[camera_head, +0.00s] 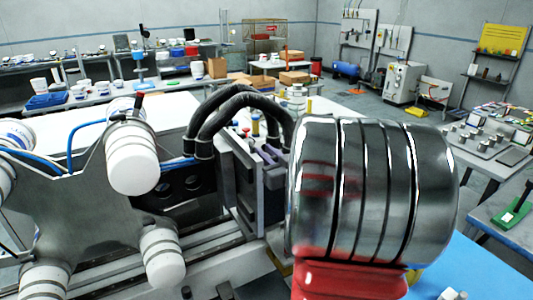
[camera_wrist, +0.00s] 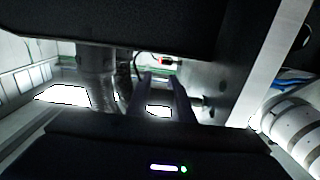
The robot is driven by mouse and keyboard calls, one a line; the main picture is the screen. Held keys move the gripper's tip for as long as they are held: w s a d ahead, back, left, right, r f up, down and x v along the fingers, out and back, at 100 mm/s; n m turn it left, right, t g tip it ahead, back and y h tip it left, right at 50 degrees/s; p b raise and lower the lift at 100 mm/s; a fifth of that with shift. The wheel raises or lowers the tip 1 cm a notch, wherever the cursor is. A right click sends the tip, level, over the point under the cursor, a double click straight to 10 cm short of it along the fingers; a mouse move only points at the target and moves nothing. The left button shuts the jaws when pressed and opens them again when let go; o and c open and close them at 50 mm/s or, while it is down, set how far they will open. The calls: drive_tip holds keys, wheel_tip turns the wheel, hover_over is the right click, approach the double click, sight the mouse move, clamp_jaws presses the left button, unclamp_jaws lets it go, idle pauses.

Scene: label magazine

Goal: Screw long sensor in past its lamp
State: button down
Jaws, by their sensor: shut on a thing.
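In the wrist view the two slim fingers of my gripper (camera_wrist: 163,80) point away from the camera, a narrow gap between them. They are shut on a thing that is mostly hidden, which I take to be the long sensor. A small stub (camera_wrist: 198,102) shows just right of the fingers, close to a grey upright plate (camera_wrist: 222,80); I cannot tell whether it touches the plate. A small red spot (camera_wrist: 163,62) with green beside it shows beyond the fingertips; I cannot tell whether it is a lamp. In the head view the fingers and sensor cannot be made out clearly.
In the head view dark hoses (camera_head: 240,95) arch over a grey upright block (camera_head: 240,185). A star-shaped carrier (camera_head: 75,210) with white rolls stands at left. A large ribbed metal cylinder on a red base, likely my arm, covers the right front. Benches stand farther back.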

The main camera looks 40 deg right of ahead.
drive_tip(key=shift+g, duration=0.3)
drive_tip(key=shift+f+g+y, duration=0.4)
drive_tip(key=shift+g, duration=0.5)
drive_tip(key=c, duration=1.6)
unclamp_jaws()
drive_tip(key=shift+o, duration=0.2)
drive_tip(key=v, duration=1.3)
drive_tip(key=shift+s, duration=0.4)
